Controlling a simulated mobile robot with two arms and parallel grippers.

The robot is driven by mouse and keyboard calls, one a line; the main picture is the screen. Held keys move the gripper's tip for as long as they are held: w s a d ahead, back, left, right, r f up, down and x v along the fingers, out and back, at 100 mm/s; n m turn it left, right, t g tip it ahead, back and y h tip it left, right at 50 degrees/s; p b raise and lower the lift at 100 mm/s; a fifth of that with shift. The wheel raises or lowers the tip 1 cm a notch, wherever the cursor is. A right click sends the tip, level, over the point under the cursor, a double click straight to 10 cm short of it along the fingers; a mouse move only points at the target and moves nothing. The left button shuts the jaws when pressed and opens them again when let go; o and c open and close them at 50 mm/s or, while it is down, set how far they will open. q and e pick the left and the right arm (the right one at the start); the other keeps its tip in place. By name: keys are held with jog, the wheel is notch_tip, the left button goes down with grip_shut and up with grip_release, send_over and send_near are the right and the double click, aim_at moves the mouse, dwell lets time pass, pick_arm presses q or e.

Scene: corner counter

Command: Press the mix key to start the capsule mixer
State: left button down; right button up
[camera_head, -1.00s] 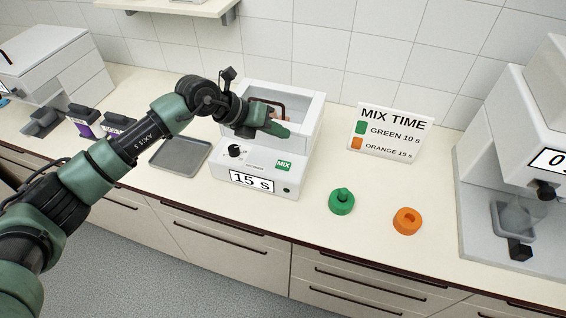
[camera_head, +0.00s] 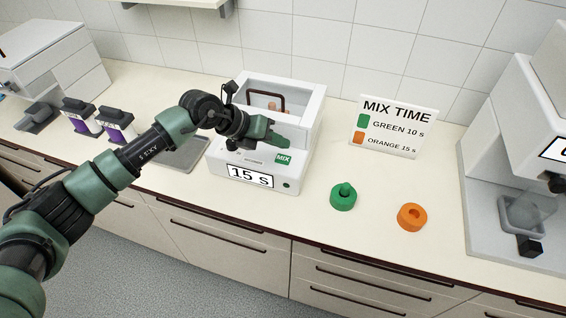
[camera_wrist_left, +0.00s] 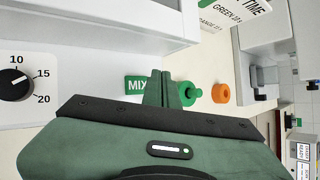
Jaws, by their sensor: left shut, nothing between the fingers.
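The white capsule mixer (camera_head: 214,170) stands on the counter with "15 s" on its front display (camera_head: 250,176). Its green MIX key (camera_head: 283,158) is at the right of the sloped panel; it also shows in the left wrist view (camera_wrist_left: 136,85). My left gripper (camera_head: 284,141) is shut and empty, its tips just above and behind the key in the head view. In the left wrist view the shut fingers (camera_wrist_left: 162,88) are right beside the key; I cannot tell whether they touch it. My right gripper is not in view.
A green holder (camera_head: 343,197) and an orange holder (camera_head: 411,216) stand right of the mixer. A sign (camera_head: 397,125) reads green 10 s, orange 15 s. A metal tray (camera_head: 180,156) lies left of the mixer. A grey-white machine (camera_head: 475,200) stands at the right.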

aim_at(290, 157)
pick_arm(q)
notch_tip(290, 157, down, 2)
jog(key=shift+f+b, duration=0.25)
jog(key=shift+b, duration=0.35)
dwell(0.4)
dwell(1.1)
jog(key=shift+f+b, duration=0.3)
jog(key=shift+f, duration=0.1)
jog(key=shift+f+b, duration=0.35)
jog(key=shift+f, duration=0.1)
dwell(0.6)
jog(key=shift+r, duration=0.15)
jog(key=shift+r+p, duration=0.55)
jog(key=shift+r, duration=0.2)
